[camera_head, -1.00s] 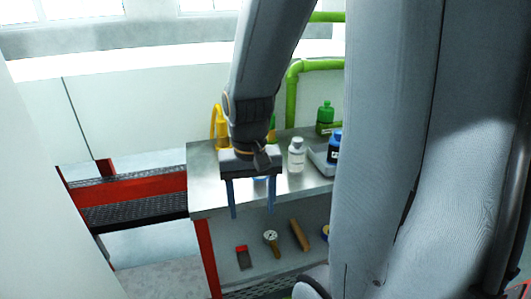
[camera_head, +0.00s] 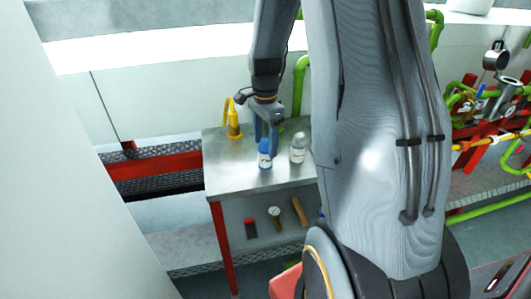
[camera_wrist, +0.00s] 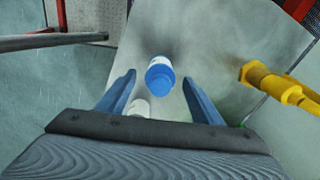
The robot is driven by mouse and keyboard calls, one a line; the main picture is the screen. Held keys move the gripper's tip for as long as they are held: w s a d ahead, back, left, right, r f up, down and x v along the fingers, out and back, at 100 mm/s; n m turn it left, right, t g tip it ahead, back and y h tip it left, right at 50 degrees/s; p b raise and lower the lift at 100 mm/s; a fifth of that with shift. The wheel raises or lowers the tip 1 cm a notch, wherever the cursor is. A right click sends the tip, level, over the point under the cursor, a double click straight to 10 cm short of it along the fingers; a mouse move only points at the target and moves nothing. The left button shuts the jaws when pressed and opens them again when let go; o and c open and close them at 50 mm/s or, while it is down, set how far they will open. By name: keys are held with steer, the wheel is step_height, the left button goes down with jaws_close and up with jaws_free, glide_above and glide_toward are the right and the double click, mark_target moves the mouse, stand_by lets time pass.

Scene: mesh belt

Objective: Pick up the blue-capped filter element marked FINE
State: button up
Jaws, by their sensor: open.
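A small white container with a blue cap (camera_head: 265,155) stands upright on the metal table; its label is too small to read as FINE. In the wrist view its blue cap (camera_wrist: 160,78) shows between the tips of my two blue fingers, with clear room on both sides. My gripper (camera_head: 266,141) is open and points down just above or at the cap. I cannot tell whether the tips are level with the cap. The wrist view also shows my gripper (camera_wrist: 158,84) with nothing gripped.
A white-capped bottle (camera_head: 298,150) stands close to the right; a white top (camera_wrist: 139,108) shows near one finger. A yellow bottle (camera_head: 233,124) with a bent spout stands at the back left. Tools (camera_head: 275,215) hang on the table's front panel. The table's front left is clear.

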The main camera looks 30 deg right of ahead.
mark_target(265, 155)
steer(key=shift+f+p, duration=1.25)
steer(key=shift+f, duration=1.85)
steer(key=shift+c, duration=0.3)
steer(key=c, duration=1.1)
steer(key=shift+r, duration=0.15)
